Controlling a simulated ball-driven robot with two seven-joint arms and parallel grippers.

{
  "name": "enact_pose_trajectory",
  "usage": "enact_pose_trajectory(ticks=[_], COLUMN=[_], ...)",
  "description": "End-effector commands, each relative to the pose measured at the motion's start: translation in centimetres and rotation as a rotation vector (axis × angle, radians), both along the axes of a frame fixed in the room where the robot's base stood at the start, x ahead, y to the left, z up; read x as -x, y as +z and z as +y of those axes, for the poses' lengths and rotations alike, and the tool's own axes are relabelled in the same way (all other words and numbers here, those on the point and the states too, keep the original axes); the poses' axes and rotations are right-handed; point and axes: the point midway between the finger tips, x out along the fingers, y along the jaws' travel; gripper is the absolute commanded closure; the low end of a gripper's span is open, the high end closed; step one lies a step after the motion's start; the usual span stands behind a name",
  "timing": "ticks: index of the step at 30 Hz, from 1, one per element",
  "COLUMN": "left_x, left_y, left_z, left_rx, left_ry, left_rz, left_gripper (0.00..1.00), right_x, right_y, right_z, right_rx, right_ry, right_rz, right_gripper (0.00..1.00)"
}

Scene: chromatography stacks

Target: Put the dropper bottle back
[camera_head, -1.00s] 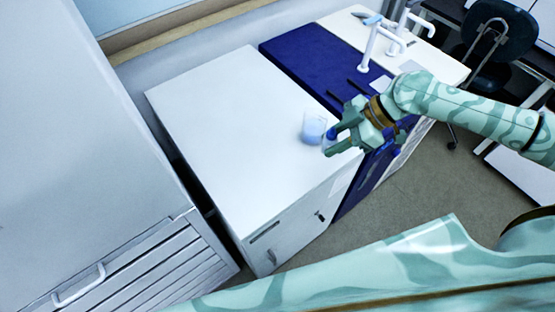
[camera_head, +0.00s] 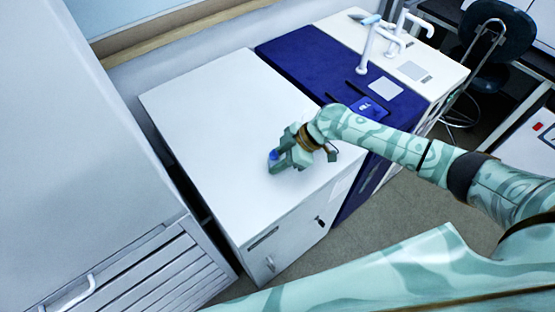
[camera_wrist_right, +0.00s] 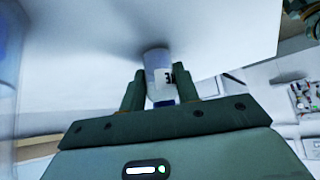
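My right gripper (camera_head: 278,160) is low over the front part of the white cabinet top (camera_head: 215,110). In the right wrist view its two fingers (camera_wrist_right: 160,92) stand on both sides of the dropper bottle, close against it. The dropper bottle (camera_wrist_right: 158,68) is a small pale cylinder with a dark number on its label and blue at the end nearer my palm. Its far end meets the white surface, with a shadow around it. In the head view only a bit of blue (camera_head: 273,155) shows at the fingertips. My left gripper is out of view.
A dark blue bench section (camera_head: 300,58) adjoins the cabinet, with a blue pad (camera_head: 369,107) and a white card (camera_head: 386,88). White taps (camera_head: 368,48) stand behind. The cabinet top's left and back are clear. A blurred pale-blue shape (camera_wrist_right: 8,70) edges the wrist view.

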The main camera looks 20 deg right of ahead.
Motion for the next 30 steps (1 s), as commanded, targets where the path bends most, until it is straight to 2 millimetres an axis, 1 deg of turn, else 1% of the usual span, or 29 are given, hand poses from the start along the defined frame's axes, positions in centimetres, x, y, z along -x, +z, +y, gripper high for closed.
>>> enact_pose_trajectory(ticks=[6, 9, 16, 19, 23, 30], left_x=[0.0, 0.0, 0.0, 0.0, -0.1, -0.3], left_y=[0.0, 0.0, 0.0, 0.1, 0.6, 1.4], left_z=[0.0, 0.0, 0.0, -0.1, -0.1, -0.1], left_rx=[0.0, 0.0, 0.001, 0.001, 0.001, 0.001], left_ry=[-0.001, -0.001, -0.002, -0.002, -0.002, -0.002], left_rz=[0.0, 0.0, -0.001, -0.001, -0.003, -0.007], left_gripper=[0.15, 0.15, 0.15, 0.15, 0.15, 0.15], right_x=[0.0, 0.0, 0.0, 0.1, 0.3, 1.3], right_y=[-0.1, 0.0, 0.0, 0.3, 1.8, 6.2], right_z=[0.0, -0.1, -0.1, -0.3, -1.5, -5.0], right_rx=[0.001, 0.001, 0.001, 0.002, 0.003, 0.002], right_ry=[0.0, 0.0, 0.0, -0.001, -0.002, -0.001], right_rz=[0.0, 0.0, 0.0, 0.0, -0.002, -0.001], right_gripper=[0.73, 0.47, 0.47, 0.47, 0.47, 0.47])
